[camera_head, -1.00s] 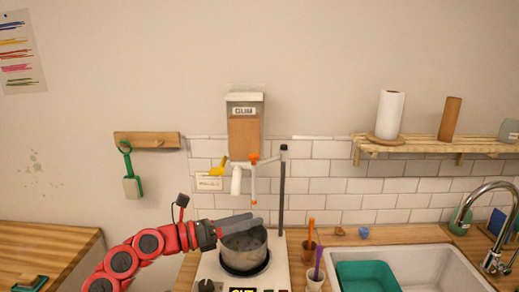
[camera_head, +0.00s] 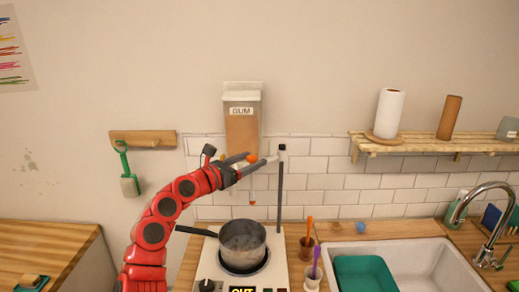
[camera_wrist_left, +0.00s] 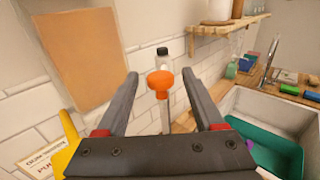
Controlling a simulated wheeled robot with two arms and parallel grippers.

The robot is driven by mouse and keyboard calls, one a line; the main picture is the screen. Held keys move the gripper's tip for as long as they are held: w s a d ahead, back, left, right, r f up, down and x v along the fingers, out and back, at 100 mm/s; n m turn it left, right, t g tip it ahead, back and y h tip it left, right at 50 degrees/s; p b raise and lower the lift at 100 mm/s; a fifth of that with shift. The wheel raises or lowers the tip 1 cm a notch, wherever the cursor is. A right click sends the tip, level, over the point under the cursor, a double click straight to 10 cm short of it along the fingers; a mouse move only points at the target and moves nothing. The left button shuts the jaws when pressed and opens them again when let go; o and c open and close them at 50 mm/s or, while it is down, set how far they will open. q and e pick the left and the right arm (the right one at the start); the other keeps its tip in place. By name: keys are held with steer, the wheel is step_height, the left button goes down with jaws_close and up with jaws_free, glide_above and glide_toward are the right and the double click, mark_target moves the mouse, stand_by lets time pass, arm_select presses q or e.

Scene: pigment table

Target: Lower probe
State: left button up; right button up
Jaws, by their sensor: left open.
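The probe (camera_head: 252,186) hangs upright from a side arm on the dark stand rod (camera_head: 280,190), its lower end above the hotplate. Its orange knob (camera_head: 252,158) is at the top; the knob also shows in the left wrist view (camera_wrist_left: 163,82). The probe's tip is clear of the pot (camera_head: 240,242), which holds grey contents. My left gripper (camera_head: 258,162) is open at the knob's height. In the left wrist view my left gripper (camera_wrist_left: 160,80) has one finger on each side of the knob, with gaps on both sides. My right gripper is not in view.
The pot sits on a white hotplate (camera_head: 212,270), its handle pointing left. A GUM dispenser (camera_head: 242,120) hangs on the wall behind my gripper. Cups with orange and purple tools (camera_head: 312,275) stand to the right, beside the sink (camera_head: 425,262).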

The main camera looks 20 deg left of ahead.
arm_select(q)
steer(key=x, duration=0.2)
steer(key=shift+w+d+r+p, duration=0.15)
steer(key=shift+w+d+p, duration=0.05)
steer(key=shift+w+p, duration=0.15)
steer(key=shift+w+d+f, duration=0.2)
steer(key=shift+w+d, duration=0.05)
steer(key=shift+w, duration=0.25)
jaws_close()
stand_by(0.8)
